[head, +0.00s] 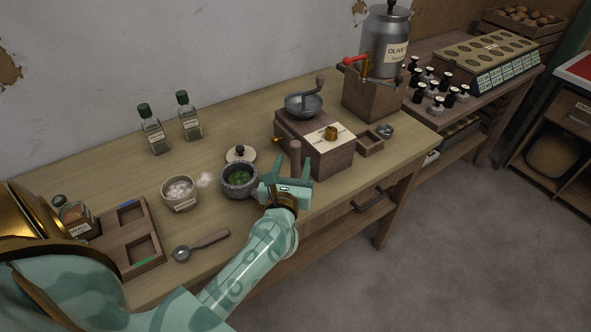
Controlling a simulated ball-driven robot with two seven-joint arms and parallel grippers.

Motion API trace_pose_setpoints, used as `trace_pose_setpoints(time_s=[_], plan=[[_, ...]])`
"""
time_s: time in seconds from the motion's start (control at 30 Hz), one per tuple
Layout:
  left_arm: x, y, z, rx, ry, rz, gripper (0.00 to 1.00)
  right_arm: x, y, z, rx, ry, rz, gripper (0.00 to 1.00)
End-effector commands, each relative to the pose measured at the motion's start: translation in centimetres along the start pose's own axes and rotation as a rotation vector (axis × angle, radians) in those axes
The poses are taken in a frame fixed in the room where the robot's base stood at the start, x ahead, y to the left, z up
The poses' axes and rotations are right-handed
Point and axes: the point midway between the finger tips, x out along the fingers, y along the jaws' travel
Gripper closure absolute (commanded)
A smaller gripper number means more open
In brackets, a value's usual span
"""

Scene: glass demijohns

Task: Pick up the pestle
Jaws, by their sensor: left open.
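The pestle appears to be the brown rod (295,155) standing upright just in front of the wooden grinder box. Its lower end is hidden behind my left gripper. My left gripper (285,177) is open, with its fingers pointing away from me toward the rod. The rod shows between the fingers from this angle; I cannot tell whether they touch it. A dark stone mortar (239,194) with green leaves inside stands just left of the gripper. My right gripper is not in view.
The grinder (331,163) stands close behind the gripper, with a small drawer tray (371,151) to its right. A white bowl (180,203), a round lid (241,154), a scoop (208,240) and a divided wooden tray (155,239) lie left. The table's front edge is near my forearm.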

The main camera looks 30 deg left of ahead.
Motion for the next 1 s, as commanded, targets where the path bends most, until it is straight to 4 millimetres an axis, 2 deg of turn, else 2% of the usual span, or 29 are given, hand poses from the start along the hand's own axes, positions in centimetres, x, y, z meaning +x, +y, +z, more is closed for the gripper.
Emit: trace_pose_setpoints(time_s=[0.17,0.4,0.7,0.87,0.9,1.0], plan=[[1.5,0.1,0.0,0.002,-0.002,0.000,0.51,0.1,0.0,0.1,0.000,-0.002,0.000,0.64],[5.2,0.2,-0.1,0.002,0.000,0.000,0.51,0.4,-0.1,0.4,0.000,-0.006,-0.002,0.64],[5.9,0.3,0.0,0.003,0.000,0.000,0.51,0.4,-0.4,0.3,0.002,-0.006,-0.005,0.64],[5.8,0.3,0.0,0.003,0.000,0.000,0.96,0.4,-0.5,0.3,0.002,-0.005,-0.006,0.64],[5.8,0.3,0.0,0.003,0.000,0.000,1.00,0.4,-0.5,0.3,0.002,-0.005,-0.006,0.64],[5.8,0.3,0.0,0.003,0.000,0.000,1.00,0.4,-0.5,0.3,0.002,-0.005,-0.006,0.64]])
